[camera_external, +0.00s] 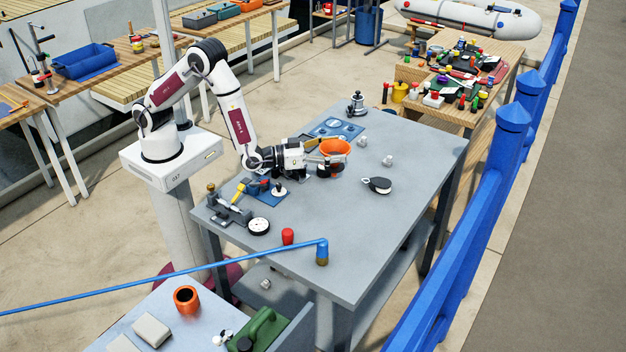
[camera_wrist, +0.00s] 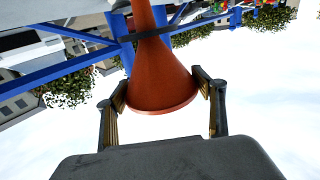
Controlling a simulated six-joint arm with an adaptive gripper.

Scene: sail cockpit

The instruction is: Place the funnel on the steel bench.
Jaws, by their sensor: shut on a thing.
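The orange funnel (camera_external: 336,148) is in my gripper (camera_external: 326,160) over the grey steel bench (camera_external: 330,215). In the wrist view the funnel (camera_wrist: 160,80) sits between the two fingers, wide rim toward the camera and narrow spout away. My gripper (camera_wrist: 165,98) is shut on its cone near the rim. In the external view the funnel's lower part is partly hidden by the fingers. I cannot tell whether it touches the bench top.
The bench's right middle is clear.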

